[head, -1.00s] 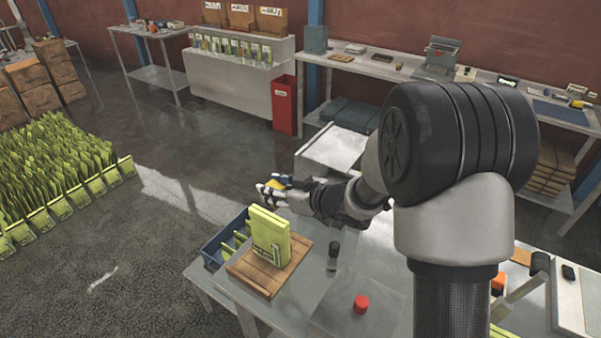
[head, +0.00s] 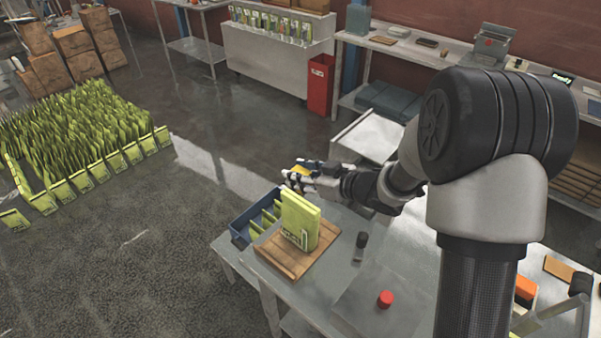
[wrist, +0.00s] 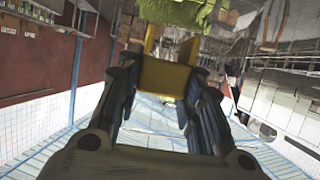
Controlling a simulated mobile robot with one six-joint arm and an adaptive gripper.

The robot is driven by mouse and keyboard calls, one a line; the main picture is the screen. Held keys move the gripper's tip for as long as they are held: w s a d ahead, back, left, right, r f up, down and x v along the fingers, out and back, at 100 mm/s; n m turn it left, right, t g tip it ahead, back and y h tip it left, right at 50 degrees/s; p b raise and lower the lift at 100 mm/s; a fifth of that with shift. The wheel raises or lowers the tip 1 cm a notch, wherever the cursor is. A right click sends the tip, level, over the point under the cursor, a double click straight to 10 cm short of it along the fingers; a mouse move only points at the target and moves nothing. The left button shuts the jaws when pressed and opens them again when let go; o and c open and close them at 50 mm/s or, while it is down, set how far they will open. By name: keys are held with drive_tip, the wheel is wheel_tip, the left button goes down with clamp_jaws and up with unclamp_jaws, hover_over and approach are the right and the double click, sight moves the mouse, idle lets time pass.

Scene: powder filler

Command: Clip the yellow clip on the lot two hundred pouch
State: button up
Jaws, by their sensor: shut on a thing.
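My gripper (head: 300,175) is shut on the yellow clip (wrist: 163,77), which shows between the fingers in the wrist view. In the head view only a small yellow part of the clip shows at the fingertips. A green pouch (head: 300,222) stands upright on a wooden board (head: 275,255) at the table's corner. My gripper is above and behind the pouch's top edge, apart from it as far as I can tell. The pouch's lot number is too small to read. A green shape (wrist: 178,12) shows at the top of the wrist view.
A blue bin (head: 240,228) with green pouches sits beside the board. A dark small bottle (head: 361,245) and a red cap (head: 386,299) stand on the table to the right. Many green pouches (head: 85,140) cover the floor at left. A red bin (head: 319,85) stands behind.

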sight(301, 201)
drive_tip(key=shift+f+b, duration=2.2)
drive_tip(key=shift+f, duration=1.05)
drive_tip(key=shift+f+b, duration=0.6)
drive_tip(key=shift+f, duration=0.25)
drive_tip(key=o, duration=1)
drive_tip(key=shift+c, duration=0.2)
drive_tip(key=shift+d, duration=0.1)
drive_tip(key=v, duration=1.2)
